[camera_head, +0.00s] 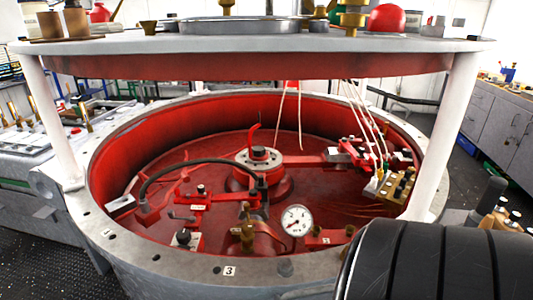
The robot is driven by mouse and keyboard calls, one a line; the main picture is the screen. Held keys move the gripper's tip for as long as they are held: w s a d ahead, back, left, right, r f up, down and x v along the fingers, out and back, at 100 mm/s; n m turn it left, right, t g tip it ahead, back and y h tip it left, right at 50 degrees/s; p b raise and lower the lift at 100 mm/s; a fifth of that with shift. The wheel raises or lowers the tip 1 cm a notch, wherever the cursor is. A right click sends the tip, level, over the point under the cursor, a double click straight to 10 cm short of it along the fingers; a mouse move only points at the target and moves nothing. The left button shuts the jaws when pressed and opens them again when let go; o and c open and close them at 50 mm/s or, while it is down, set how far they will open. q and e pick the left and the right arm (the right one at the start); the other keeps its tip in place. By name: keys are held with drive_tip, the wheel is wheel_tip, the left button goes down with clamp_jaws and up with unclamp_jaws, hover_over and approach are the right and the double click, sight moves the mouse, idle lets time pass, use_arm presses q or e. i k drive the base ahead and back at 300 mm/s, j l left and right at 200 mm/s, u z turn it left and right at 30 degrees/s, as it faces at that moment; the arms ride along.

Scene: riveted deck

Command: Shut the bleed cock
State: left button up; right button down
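A brass cock-like fitting (247,237) stands upright inside the red round vessel, close to its front wall; it may be the bleed cock. I cannot tell from its handle whether it is open or shut. A white-faced pressure gauge (296,221) stands just to its right. Neither of my grippers is in view. A large black ribbed shape fills the lower right corner and covers part of the vessel's rim there.
The vessel's grey flange (130,250) has bolt holes and surrounds red arms, a black hose (190,163) and a brass block (397,186) with cables. White posts (50,120) hold a round plate (250,44) above it, limiting room from overhead.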

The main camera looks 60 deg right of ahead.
sight(247, 205)
drive_tip(key=z, duration=2.1)
